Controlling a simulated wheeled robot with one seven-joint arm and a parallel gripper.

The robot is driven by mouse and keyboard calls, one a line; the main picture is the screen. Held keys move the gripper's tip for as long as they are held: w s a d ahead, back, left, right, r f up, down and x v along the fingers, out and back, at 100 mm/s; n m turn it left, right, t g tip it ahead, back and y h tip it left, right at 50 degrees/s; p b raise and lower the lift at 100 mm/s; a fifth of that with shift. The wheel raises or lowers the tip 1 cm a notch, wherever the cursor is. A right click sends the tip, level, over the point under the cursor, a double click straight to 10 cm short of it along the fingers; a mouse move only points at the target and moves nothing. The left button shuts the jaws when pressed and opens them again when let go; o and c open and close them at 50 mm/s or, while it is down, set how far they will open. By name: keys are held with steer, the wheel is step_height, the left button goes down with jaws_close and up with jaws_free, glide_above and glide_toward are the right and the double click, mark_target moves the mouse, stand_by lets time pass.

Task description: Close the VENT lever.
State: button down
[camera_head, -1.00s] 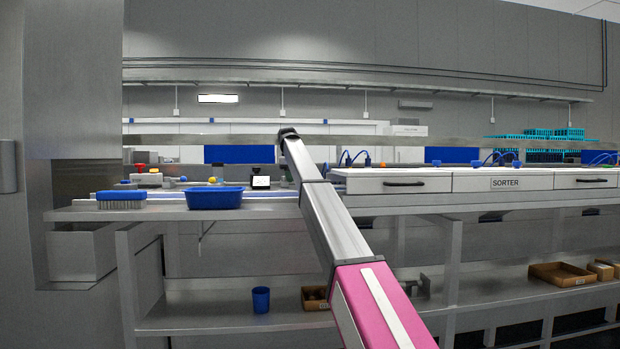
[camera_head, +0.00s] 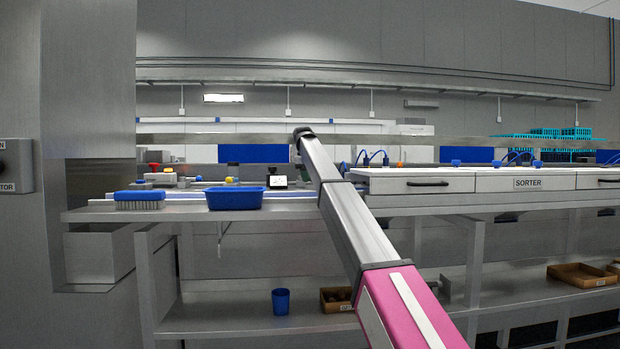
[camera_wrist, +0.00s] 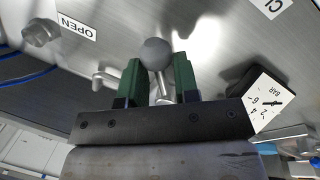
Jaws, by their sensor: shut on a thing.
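In the wrist view, my gripper (camera_wrist: 158,66) has its two green fingers shut on the grey ball knob (camera_wrist: 154,50) of a lever. A thin metal stem shows below the knob between the fingers. An OPEN label (camera_wrist: 77,27) is on the metal panel to the left, and a partly cut-off label starting with CL (camera_wrist: 272,6) is at upper right. The knob lies between the two labels. No VENT lettering is readable, and the lever's pivot is hidden.
A pressure gauge marked BAR (camera_wrist: 268,103) sits right of my gripper in the wrist view, with a bolt-like fitting (camera_wrist: 40,32) at left. In the head view, a blue tub (camera_head: 235,199) and a brush (camera_head: 139,199) stand on the bench, left of the SORTER drawers (camera_head: 527,183).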

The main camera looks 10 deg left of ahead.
steer(key=c, duration=0.9)
jaws_free()
steer(key=shift+o, duration=0.2)
step_height(320, 180, up, 11)
steer(key=s+a, duration=0.1)
steer(key=shift+s+a+f, duration=0.2)
steer(key=shift+s, duration=0.1)
